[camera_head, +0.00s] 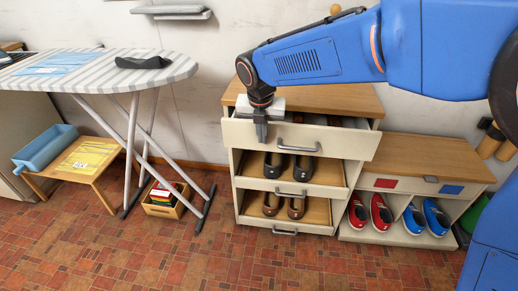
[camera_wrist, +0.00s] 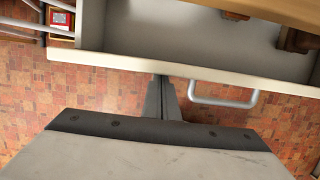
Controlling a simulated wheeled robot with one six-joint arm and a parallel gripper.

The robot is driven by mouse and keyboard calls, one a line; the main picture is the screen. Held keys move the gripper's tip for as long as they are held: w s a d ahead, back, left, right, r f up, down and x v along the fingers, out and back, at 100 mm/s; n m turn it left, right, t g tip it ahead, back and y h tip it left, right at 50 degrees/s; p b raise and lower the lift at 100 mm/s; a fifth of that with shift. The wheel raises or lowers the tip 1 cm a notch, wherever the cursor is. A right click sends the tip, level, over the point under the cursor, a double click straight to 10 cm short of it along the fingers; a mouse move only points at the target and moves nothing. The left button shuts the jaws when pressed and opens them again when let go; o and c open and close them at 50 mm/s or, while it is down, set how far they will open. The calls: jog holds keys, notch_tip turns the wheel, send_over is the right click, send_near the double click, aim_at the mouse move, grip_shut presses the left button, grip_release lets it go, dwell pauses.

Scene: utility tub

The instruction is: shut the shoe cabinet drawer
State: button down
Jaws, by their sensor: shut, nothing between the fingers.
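The shoe cabinet (camera_head: 237,195) stands against the wall, with a wooden top and several levels. Its top drawer (camera_head: 340,143) is pulled out, its pale front standing forward of the cabinet body. In the wrist view the drawer's front edge (camera_wrist: 120,66) crosses the picture, with the grey inside and part of brown shoes (camera_wrist: 298,40) beyond it. The drawer's grey bar handle (camera_head: 298,148) also shows in the wrist view (camera_wrist: 225,102). My gripper (camera_head: 261,132) is shut and empty, pointing down at the drawer front, left of the handle. Its fingers (camera_wrist: 162,95) reach the front edge; I cannot tell whether they touch.
Lower levels hold dark shoes (camera_head: 274,165) and brown shoes (camera_head: 271,204). A low shoe bench (camera_head: 425,157) with red and blue shoes stands at right. An ironing board (camera_head: 100,68) and a small wooden crate (camera_head: 160,210) are at left. The tiled floor in front is clear.

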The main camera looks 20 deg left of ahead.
jog(key=w, duration=0.2)
jog(key=w+a, duration=0.1)
jog(key=w, duration=0.5)
jog(key=shift+a, duration=0.4)
jog(key=shift+w+a+r, duration=0.1)
jog(key=shift+w, duration=0.2)
jog(key=shift+r, duration=0.1)
